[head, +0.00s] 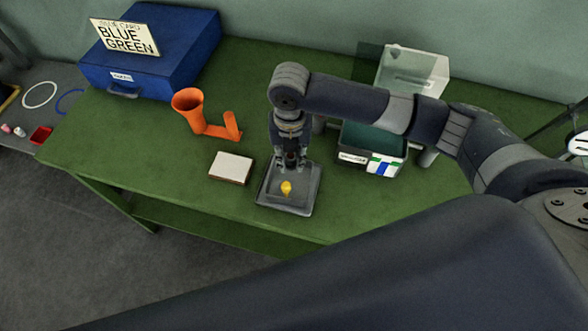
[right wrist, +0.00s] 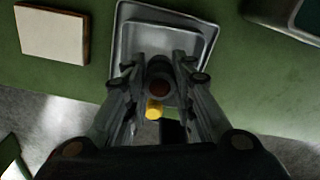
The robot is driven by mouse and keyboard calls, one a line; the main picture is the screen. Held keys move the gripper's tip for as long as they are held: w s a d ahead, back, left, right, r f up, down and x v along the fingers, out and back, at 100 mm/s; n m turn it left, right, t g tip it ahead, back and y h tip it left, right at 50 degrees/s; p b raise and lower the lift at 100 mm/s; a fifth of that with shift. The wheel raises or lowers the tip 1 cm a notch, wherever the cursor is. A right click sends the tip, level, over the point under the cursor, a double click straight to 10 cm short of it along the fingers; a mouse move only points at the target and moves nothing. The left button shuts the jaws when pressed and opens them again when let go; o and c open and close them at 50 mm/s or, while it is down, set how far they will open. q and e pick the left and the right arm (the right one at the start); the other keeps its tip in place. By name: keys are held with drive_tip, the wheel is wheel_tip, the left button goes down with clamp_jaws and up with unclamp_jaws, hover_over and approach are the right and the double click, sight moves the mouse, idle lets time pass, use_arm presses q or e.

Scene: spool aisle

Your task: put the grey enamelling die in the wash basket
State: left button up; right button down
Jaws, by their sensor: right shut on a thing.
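My right gripper (head: 291,162) is over a shallow grey tray (head: 272,203), pointing down. Its fingers, seen in the right wrist view (right wrist: 158,85), are shut on a small dark grey round piece with a dark red end (right wrist: 160,72), which I take as the grey enamelling die; the fingers partly hide it. A small yellow piece (head: 286,188) shows just in front of the fingers, over the tray. An open box with a dark green inside and a white label (head: 353,157) stands right of the tray, partly behind my arm; I cannot tell if it is the wash basket.
A white-topped block (head: 231,167) lies left of the tray, with an orange funnel-shaped holder (head: 190,105) behind it. A blue case (head: 160,55) with a BLUE GREEN card (head: 125,37) stands back left. A clear box (head: 415,68) stands at the back right. The green bench's front left is clear.

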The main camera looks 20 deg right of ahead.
wheel_tip(320, 180, down, 3)
drive_tip(key=shift+r, duration=0.1)
wheel_tip(320, 180, down, 3)
drive_tip(key=shift+f+p, duration=0.1)
drive_tip(key=shift+p, duration=0.45)
use_arm(q)
drive_tip(key=shift+w+d+r, duration=0.15)
drive_tip(key=shift+w+r, duration=0.05)
drive_tip(key=shift+r, duration=0.45)
use_arm(e)
drive_tip(key=shift+f, duration=0.15)
drive_tip(key=shift+f, duration=0.1)
drive_tip(key=c, duration=1.3)
unclamp_jaws()
drive_tip(key=shift+c, duration=0.2)
use_arm(q)
drive_tip(key=shift+s, duration=0.1)
